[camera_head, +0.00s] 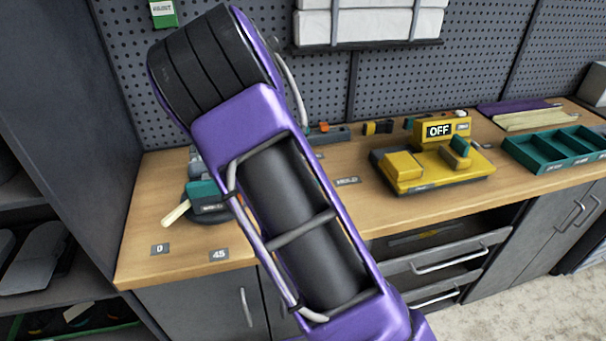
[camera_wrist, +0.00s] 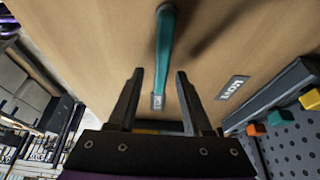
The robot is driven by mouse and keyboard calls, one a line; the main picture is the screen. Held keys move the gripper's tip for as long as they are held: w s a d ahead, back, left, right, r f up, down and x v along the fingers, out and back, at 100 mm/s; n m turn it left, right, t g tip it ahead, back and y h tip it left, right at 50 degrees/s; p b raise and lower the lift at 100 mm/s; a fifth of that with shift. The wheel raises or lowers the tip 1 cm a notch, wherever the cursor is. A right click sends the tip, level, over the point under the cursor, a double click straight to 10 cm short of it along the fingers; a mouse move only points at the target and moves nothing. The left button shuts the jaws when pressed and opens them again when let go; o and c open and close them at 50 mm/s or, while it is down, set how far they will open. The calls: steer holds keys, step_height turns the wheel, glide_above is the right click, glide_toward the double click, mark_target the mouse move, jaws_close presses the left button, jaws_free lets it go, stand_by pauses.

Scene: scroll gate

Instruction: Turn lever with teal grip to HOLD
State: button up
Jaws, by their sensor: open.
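The lever's teal grip (camera_wrist: 166,45) shows in the wrist view as a long bar, running from the top of the picture down between my fingers. My gripper (camera_wrist: 160,73) is open, with one finger on each side of the grip's lower end; contact cannot be told. A small pale label (camera_wrist: 157,102) lies at that lower end. Another label (camera_wrist: 233,88) lies on the wood to the right, its text turned and hard to read. In the head view a label that seems to read HOLD (camera_head: 347,181) lies on the bench; my arm hides the gripper and teal-gripped lever there.
On the wooden bench (camera_head: 140,208) a teal block with a cream handle (camera_head: 205,195) stands left of my arm, near labels 0 (camera_head: 160,249) and 45 (camera_head: 219,254). A yellow device marked OFF (camera_head: 435,170) and a teal tray (camera_head: 555,149) stand to the right. A pegboard (camera_head: 400,75) is behind.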

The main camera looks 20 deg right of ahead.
steer(key=p+v, duration=0.1)
steer(key=v, duration=1.6)
steer(key=shift+r, duration=0.2)
steer(key=shift+w+a, duration=0.1)
